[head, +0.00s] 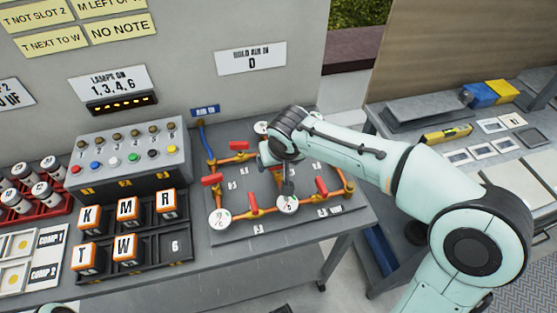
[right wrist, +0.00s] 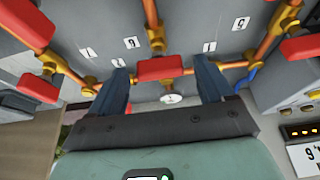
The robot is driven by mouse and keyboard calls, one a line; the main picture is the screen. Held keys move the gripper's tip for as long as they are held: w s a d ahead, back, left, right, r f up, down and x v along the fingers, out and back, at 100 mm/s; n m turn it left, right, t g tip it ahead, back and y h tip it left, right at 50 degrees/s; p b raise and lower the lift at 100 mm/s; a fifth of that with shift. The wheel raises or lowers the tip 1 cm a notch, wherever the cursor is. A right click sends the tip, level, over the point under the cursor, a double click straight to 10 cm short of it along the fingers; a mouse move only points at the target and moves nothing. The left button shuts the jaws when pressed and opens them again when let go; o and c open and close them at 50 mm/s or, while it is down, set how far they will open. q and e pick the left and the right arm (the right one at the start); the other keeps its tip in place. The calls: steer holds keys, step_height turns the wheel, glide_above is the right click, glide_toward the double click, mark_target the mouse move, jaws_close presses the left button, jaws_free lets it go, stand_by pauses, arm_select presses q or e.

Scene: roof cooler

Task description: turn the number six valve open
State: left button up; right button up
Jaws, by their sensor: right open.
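My right gripper (head: 268,154) is low over the grey pipe board (head: 237,233) in the head view, its arm hiding the back right of the board. In the right wrist view its two dark fingers (right wrist: 160,72) are apart, one on each side of a red valve handle (right wrist: 160,68) on the orange pipe. A small label (right wrist: 131,42) that looks like an upside-down 6 lies just left of that handle; I cannot be sure it names it. Contact between fingers and handle cannot be told.
Other red handles (head: 211,179) and white gauges (head: 288,204) stand around the gripper. A button box (head: 130,150) and a rack of lettered blocks (head: 150,275) are to the left. A second bench (head: 510,170) stands right, beyond a gap.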

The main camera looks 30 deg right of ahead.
steer(key=c, duration=1)
steer(key=shift+c, duration=0.2)
steer(key=n+p, duration=0.1)
steer(key=n, duration=0.1)
steer(key=n+y+p, duration=0.1)
steer(key=n, duration=0.1)
steer(key=shift+d+r+y, duration=0.1)
steer(key=shift+d+y, duration=0.05)
steer(key=shift+y, duration=0.15)
steer(key=n+y+p, duration=0.1)
steer(key=n, duration=0.2)
steer(key=n+y, duration=0.1)
steer(key=n, duration=0.1)
steer(key=n+g, duration=0.1)
steer(key=n, duration=0.2)
steer(key=shift+w+d+y, duration=0.15)
steer(key=shift+y, duration=0.25)
steer(key=shift+n+g+y, duration=0.4)
steer(key=shift+n+g, duration=0.3)
steer(key=shift+n, duration=1.3)
